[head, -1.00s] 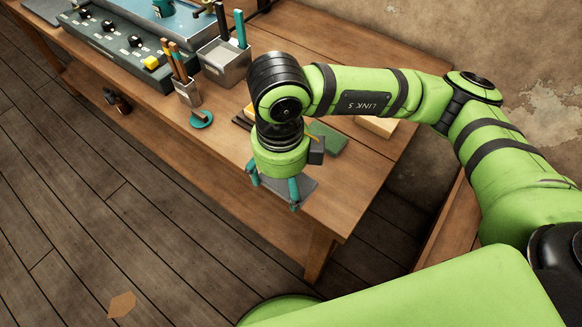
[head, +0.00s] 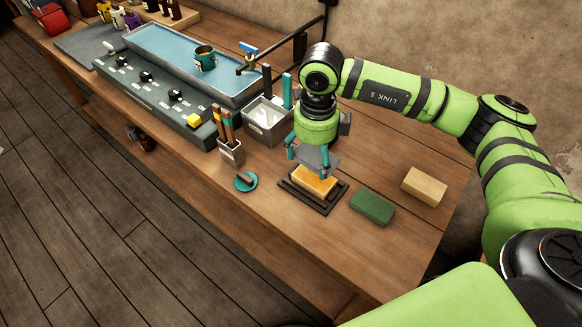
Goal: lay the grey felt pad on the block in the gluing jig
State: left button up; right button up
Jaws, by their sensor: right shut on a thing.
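My right gripper (head: 308,162) points down and is shut on the grey felt pad (head: 319,157), one teal finger at each end. The pad is roughly flat and shows a little above the block (head: 314,182), whose far part it hides. The block has an orange-yellow top and sits inside the black frame of the gluing jig (head: 299,199) on the bench. A gap seems to remain between pad and block, but its height is hard to tell. My left gripper is not in view.
A green block (head: 372,206) and a pale wooden block (head: 424,187) lie right of the jig. A brush holder (head: 231,152), a grey metal bin (head: 268,122) and a teal dish (head: 245,182) stand to the left. The bench front (head: 300,250) is clear.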

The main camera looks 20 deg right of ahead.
aim_at(312, 180)
jog(key=shift+w+d, duration=0.15)
jog(key=shift+w, duration=0.05)
jog(key=shift+f, duration=0.15)
jog(key=shift+s+f+b, duration=0.2)
jog(key=shift+f+b, duration=0.15)
jog(key=shift+f, duration=0.05)
jog(key=shift+d+f, duration=0.1)
jog(key=shift+f, duration=0.15)
notch_tip(312, 180, down, 2)
jog(key=shift+f+b, duration=0.1)
jog(key=shift+b, duration=0.55)
jog(key=shift+f+b, duration=0.45)
jog(key=shift+f, duration=0.2)
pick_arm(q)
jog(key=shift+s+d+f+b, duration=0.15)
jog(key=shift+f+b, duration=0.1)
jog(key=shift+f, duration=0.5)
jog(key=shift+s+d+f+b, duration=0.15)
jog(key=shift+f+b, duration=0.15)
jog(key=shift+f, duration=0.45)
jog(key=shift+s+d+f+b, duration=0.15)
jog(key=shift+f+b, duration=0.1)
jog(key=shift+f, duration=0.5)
pick_arm(e)
jog(key=shift+f, duration=0.75)
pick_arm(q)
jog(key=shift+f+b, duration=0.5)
pick_arm(e)
jog(key=shift+f, duration=0.1)
